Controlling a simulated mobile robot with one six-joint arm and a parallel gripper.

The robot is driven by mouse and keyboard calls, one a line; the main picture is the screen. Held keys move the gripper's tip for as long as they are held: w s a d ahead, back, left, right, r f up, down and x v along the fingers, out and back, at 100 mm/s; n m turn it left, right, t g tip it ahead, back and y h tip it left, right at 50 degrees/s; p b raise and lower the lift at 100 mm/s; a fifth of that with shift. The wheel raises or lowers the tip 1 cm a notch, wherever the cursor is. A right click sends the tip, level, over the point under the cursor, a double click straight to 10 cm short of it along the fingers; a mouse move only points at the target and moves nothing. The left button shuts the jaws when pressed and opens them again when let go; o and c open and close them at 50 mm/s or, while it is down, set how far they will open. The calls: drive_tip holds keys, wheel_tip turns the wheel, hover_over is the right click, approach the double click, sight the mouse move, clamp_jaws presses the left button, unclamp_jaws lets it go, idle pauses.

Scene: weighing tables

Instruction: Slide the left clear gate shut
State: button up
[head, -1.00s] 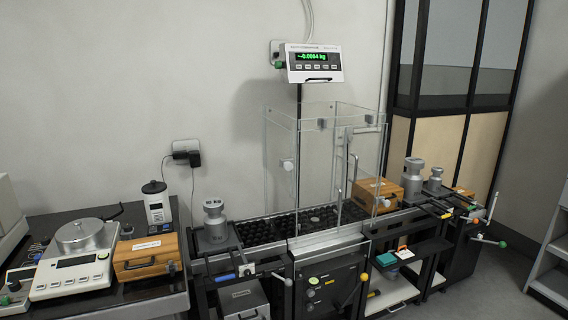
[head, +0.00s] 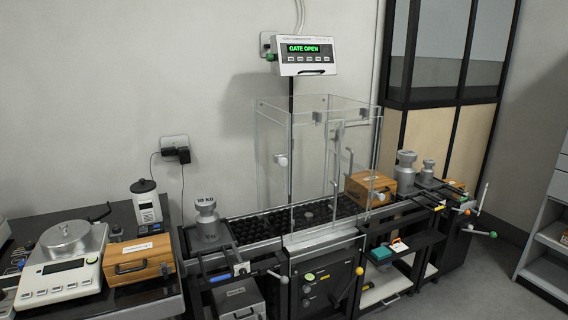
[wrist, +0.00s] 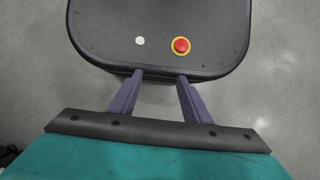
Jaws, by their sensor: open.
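A clear-walled weighing enclosure (head: 310,215) stands over the roller track in the head view. The left clear gate (head: 269,140) is its left side panel, with a round white knob (head: 281,160). Being see-through, its exact position is hard to tell. The display (head: 305,55) above reads "GATE OPEN"; it does not say which gate. My gripper (wrist: 160,76) shows only in the wrist view, its two purple fingers apart with nothing between them. It is away from the gate, over my own base.
A 10 KG weight (head: 207,220) stands on the track left of the enclosure. A wooden box (head: 370,188) and smaller weights (head: 405,172) stand to the right. A balance (head: 65,262) and another wooden box (head: 140,262) sit on the left table. Levers project at the front.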

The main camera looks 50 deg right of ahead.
drive_tip(key=w+d+r+m+t+y+p, duration=0.1)
drive_tip(key=w+d+r+m+t+y, duration=0.25)
drive_tip(key=w+r, duration=0.5)
drive_tip(key=w+d+r+m+t+y+p, duration=0.25)
drive_tip(key=w+d+r+m, duration=0.2)
drive_tip(key=w, duration=0.75)
drive_tip(key=w+d+r+m+t, duration=0.25)
drive_tip(key=w+d+r, duration=0.25)
drive_tip(key=d+r, duration=0.3)
drive_tip(key=w+d+r+m+t, duration=0.1)
drive_tip(key=w+d+r+t, duration=0.35)
drive_tip(key=d+r, duration=0.4)
drive_tip(key=d+r+m+t+h+p, duration=0.1)
drive_tip(key=d+r+m+t, duration=0.15)
drive_tip(key=d+r, duration=0.8)
drive_tip(key=d+r+m+t+h+p, duration=0.15)
drive_tip(key=d+r+t, duration=0.4)
drive_tip(key=r, duration=0.75)
drive_tip(key=s+d+r+m+t+h, duration=0.1)
drive_tip(key=s+d+r, duration=0.4)
drive_tip(key=r, duration=0.5)
drive_tip(key=s+d+r+m+t+h+p, duration=0.1)
drive_tip(key=s+d+r, duration=0.3)
drive_tip(key=d+r, duration=0.5)
drive_tip(key=shift+s+d+r+h+p, duration=0.3)
drive_tip(key=shift+s+r+h, duration=0.1)
drive_tip(key=shift+r+h, duration=0.25)
drive_tip(key=shift+w, duration=0.15)
